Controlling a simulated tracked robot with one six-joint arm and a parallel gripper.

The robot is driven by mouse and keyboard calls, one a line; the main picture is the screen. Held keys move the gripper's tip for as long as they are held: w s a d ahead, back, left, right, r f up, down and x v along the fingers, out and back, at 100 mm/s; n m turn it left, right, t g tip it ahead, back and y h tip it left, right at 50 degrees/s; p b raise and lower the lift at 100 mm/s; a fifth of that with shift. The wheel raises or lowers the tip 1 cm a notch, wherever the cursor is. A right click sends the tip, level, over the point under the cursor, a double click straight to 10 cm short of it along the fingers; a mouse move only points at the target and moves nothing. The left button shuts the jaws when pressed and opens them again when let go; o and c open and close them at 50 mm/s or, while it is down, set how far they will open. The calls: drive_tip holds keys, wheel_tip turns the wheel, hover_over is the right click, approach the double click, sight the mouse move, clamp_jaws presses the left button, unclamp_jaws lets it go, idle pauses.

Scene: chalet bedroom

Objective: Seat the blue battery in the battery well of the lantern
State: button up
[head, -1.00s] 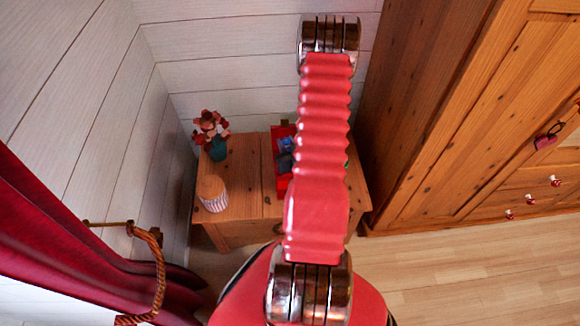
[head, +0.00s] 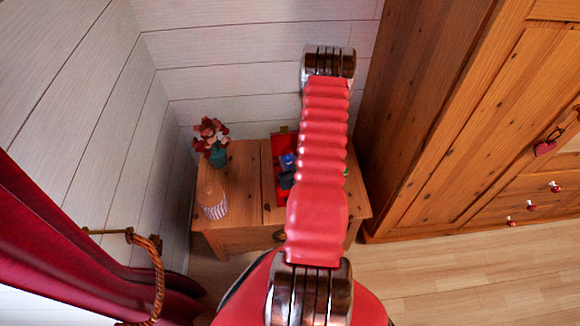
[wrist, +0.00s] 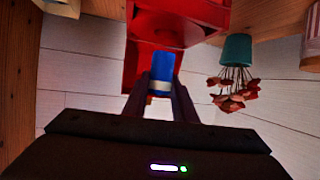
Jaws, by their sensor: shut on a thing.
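The red lantern (head: 281,197) stands on the wooden table, partly hidden behind my arm in the head view. In the wrist view its red body (wrist: 185,22) fills the top middle, with a red part behind the battery. My gripper (wrist: 161,88) is shut on the blue battery (wrist: 163,68), which has a pale band near the fingers. The battery overlaps the lantern in the wrist view; I cannot tell whether they touch. In the head view the battery (head: 288,160) shows as a small blue patch beside my arm, with the dark gripper (head: 287,180) just below it. The battery well is not clearly visible.
On the table (head: 240,165) left of the lantern are a teal vase with red flowers (head: 217,155) and a striped jar with a wooden lid (head: 212,200). A wooden wardrobe (head: 480,130) stands right. A red curtain (head: 80,250) hangs at left. White plank walls close off the back.

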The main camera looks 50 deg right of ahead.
drive_tip(key=shift+f, duration=0.25)
drive_tip(key=shift+f, duration=2.05)
drive_tip(key=o, duration=1)
drive_tip(key=shift+o, duration=0.2)
drive_tip(key=v, duration=1.2)
